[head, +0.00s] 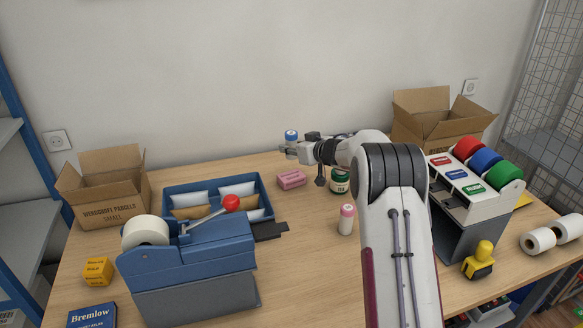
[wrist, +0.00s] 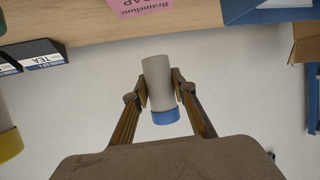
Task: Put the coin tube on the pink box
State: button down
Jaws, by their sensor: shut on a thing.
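The coin tube, a pale tube with a blue cap (head: 291,135), is held upright by my gripper (head: 290,150) in the head view, clear of the table. In the wrist view the coin tube (wrist: 159,82) sits between both fingers of my gripper (wrist: 160,92), its blue cap toward the bottom of the picture. The pink box (head: 291,180) lies on the table, below the tube in the head view. Its printed edge shows at the top of the wrist view (wrist: 138,7). The tube is apart from the box.
A blue tray of envelopes (head: 178,189) is on the left. A roll dispenser (head: 185,270) and cardboard boxes (head: 108,190) stand around. The pink box's top looks clear.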

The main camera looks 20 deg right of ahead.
aim_at(291, 156)
jog(key=shift+f, duration=1.55)
jog(key=shift+f, duration=0.1)
jog(key=shift+f, duration=1.8)
jog(key=shift+f, duration=0.1)
jog(key=c, duration=1.6)
grip_release()
jog(key=shift+c, duration=0.2)
